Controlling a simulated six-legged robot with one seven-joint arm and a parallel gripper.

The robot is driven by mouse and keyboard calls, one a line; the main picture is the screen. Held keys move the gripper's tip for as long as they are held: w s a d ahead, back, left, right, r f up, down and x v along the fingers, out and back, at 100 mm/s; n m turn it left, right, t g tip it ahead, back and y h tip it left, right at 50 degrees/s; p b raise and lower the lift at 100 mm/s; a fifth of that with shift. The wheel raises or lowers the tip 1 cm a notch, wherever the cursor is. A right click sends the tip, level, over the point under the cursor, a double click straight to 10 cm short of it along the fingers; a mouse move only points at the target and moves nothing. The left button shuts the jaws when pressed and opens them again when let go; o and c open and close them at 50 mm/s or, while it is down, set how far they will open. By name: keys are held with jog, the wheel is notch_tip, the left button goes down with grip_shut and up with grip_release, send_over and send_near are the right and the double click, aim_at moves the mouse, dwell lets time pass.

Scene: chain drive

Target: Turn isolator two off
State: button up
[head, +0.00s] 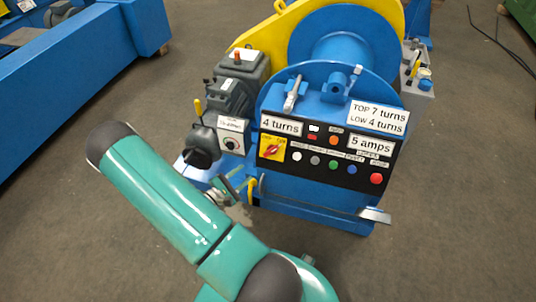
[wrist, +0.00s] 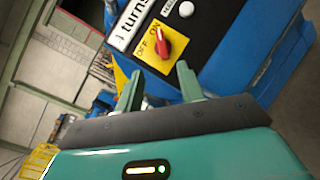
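A red rotary knob (head: 271,149) on a yellow plate sits at the left end of the black panel on the blue machine. In the wrist view the red knob (wrist: 168,42) shows ahead of my gripper, with OFF and ON lettering beside it. I cannot read a number on it, and its exact setting is unclear. My gripper (wrist: 158,82) is open and empty, its two green fingers apart and pointing at the yellow plate without visibly touching the knob. In the head view it is partly hidden by my arm, low and left of the panel.
A grey box with a small dial (head: 231,139) is left of the panel, near a dark motor (head: 238,88). Several buttons, including a red one (head: 376,179), line the panel's right. A metal pedal (head: 375,215) juts out at lower right. The floor in front is clear.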

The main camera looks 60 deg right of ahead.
aim_at(269, 153)
jog(key=x, duration=1.4)
jog(key=shift+d+f, duration=0.1)
jog(key=shift+f, duration=0.25)
grip_shut()
